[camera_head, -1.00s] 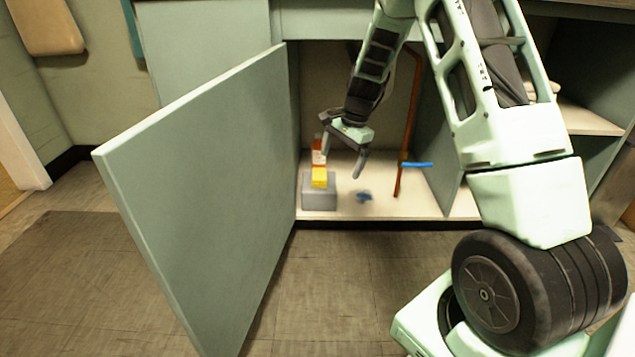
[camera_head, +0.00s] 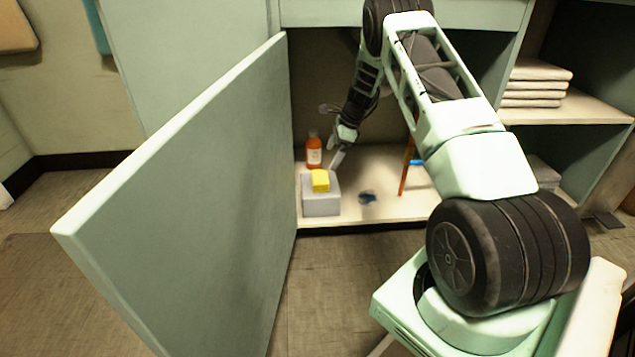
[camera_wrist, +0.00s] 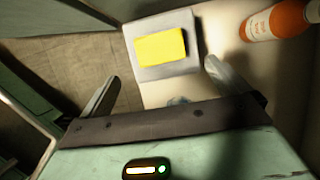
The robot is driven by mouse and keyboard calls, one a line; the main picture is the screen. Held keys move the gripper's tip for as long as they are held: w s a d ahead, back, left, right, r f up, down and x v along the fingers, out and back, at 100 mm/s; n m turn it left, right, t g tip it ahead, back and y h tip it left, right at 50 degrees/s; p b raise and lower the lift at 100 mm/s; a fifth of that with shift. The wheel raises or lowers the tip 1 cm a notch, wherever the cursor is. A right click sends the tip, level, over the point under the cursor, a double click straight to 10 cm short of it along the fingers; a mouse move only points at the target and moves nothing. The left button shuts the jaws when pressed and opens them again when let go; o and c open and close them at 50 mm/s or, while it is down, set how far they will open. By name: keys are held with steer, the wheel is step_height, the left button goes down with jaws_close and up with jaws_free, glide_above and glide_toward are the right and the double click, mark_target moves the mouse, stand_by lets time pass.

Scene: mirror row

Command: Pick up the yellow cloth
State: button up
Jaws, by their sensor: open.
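The yellow cloth (camera_head: 320,181) is a small folded block lying on top of a grey box (camera_head: 321,203) on the cabinet floor. In the wrist view the cloth (camera_wrist: 160,47) lies beyond the fingertips, roughly centred between them, on the pale grey box top (camera_wrist: 186,70). My gripper (camera_head: 337,150) is inside the open cabinet, above and just behind the cloth in the head view.
An orange bottle (camera_head: 314,150) stands behind the box; it also shows in the wrist view (camera_wrist: 280,20). A dark blue item (camera_head: 367,197) lies right of the box. An orange-brown pipe (camera_head: 406,165) stands farther right. The open cabinet door (camera_head: 190,200) bounds the left side.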

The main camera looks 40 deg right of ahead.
mark_target(321, 177)
steer(key=b+x, duration=0.4)
steer(key=x, duration=0.6)
steer(key=shift+b, duration=0.4)
steer(key=c, duration=0.9)
